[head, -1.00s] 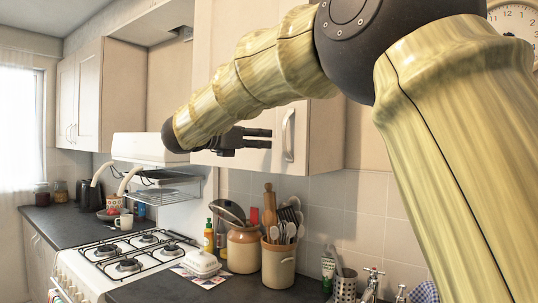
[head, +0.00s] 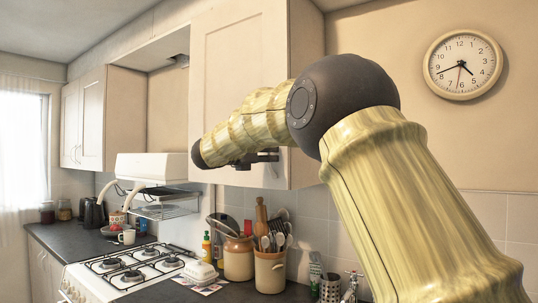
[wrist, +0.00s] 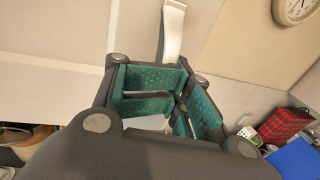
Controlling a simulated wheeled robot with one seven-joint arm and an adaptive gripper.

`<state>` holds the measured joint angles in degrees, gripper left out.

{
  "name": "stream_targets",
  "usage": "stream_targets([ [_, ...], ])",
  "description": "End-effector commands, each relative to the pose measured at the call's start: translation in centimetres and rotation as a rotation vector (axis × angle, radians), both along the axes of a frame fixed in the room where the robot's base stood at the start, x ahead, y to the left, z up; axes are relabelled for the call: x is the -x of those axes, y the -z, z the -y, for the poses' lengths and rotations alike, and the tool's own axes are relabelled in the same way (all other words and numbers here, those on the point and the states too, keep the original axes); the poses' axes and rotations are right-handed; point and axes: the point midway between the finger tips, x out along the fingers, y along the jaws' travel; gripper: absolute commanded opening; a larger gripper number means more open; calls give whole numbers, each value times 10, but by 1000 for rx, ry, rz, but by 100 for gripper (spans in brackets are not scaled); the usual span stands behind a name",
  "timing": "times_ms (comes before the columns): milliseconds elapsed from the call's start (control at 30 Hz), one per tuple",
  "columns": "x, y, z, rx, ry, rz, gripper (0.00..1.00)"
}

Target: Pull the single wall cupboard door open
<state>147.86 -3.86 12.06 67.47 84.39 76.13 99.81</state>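The single wall cupboard door (head: 240,70) is pale and panelled, and looks closed. Its long pale bar handle shows in the wrist view (wrist: 174,30), running down to my fingers. My gripper (head: 270,156) is at the lower right part of the door. The finger pads hide part of the handle.
Below are a utensil crock (head: 270,272), a second jar (head: 238,260), a butter dish (head: 200,272) and a gas hob (head: 125,265). A cooker hood (head: 150,167) is to the left. A wall clock (head: 462,65) hangs on the bare wall at right.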

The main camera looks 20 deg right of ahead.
Motion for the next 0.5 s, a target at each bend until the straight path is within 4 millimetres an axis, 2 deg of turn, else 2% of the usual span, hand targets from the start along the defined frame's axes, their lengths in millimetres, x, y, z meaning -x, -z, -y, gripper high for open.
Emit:
stream_targets([
  [167,1,3,3,-2,1,-3,0],
  [200,1,2,4,-1,2,-2,25],
  [233,1,2,4,-1,3,-2,30],
  [500,2,-1,6,-1,6,2,30],
])
